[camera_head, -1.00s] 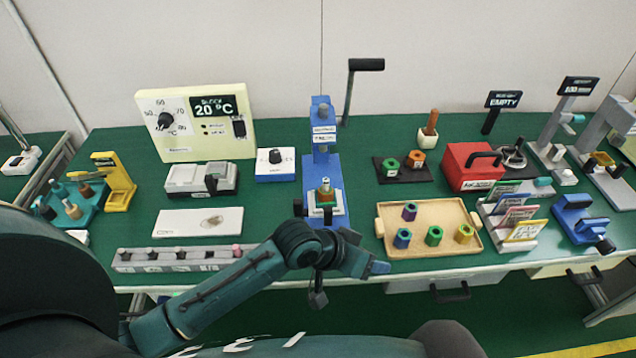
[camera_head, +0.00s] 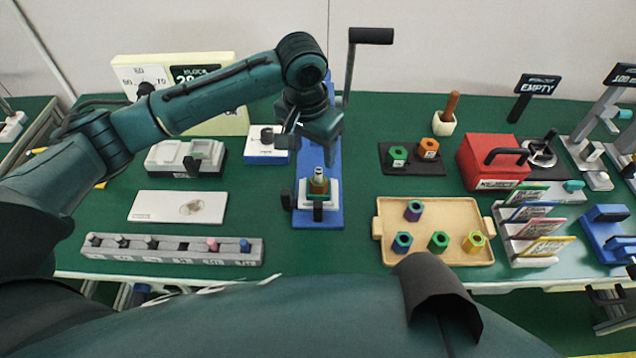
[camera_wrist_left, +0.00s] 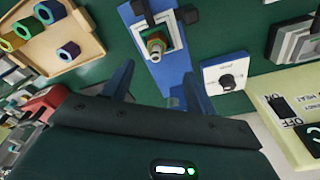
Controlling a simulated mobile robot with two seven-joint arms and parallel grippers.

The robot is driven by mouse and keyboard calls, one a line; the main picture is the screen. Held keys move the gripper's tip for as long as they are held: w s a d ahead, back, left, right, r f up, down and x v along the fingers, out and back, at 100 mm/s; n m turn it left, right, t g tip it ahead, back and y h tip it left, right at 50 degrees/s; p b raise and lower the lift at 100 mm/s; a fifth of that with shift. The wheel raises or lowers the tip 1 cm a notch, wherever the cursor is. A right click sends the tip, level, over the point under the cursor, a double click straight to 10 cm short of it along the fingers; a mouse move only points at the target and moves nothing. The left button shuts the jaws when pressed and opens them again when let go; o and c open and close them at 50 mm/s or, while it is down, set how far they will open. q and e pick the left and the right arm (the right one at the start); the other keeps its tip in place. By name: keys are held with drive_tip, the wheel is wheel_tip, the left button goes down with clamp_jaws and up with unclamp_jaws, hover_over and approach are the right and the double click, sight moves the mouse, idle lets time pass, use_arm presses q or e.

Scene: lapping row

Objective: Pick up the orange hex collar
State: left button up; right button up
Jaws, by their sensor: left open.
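An orange hex collar (camera_head: 428,148) with a dark hole stands on a black mat (camera_head: 420,168), right of the blue press and beside a green hex collar (camera_head: 398,156). My left gripper (camera_head: 320,138) hangs over the blue press, to the left of the orange collar and apart from it. In the left wrist view its two fingers (camera_wrist_left: 158,82) are spread with nothing between them. A green and orange-brown piece (camera_head: 318,184) sits on the press base and also shows in the wrist view (camera_wrist_left: 155,44). My right gripper is not in view.
The blue press (camera_head: 332,212) has a tall crank (camera_head: 368,36). A wooden tray (camera_head: 418,252) holds several coloured collars. A red box (camera_head: 490,162) stands right of the mat, and a cup with a wooden handle (camera_head: 444,122) behind it. Green table is bare between press and mat.

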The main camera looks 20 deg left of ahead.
sight(317, 171)
use_arm(q)
drive_tip(key=f, duration=0.3)
drive_tip(key=shift+w+d+f, duration=0.1)
drive_tip(key=shift+w+f, duration=0.1)
drive_tip(key=shift+f, duration=0.1)
drive_tip(key=shift+w+d+f, duration=0.1)
drive_tip(key=shift+d+f, duration=0.05)
drive_tip(key=shift+f, duration=1.2)
drive_tip(key=shift+d+f, duration=0.15)
drive_tip(key=shift+f, duration=1.2)
drive_tip(key=c, duration=1.1)
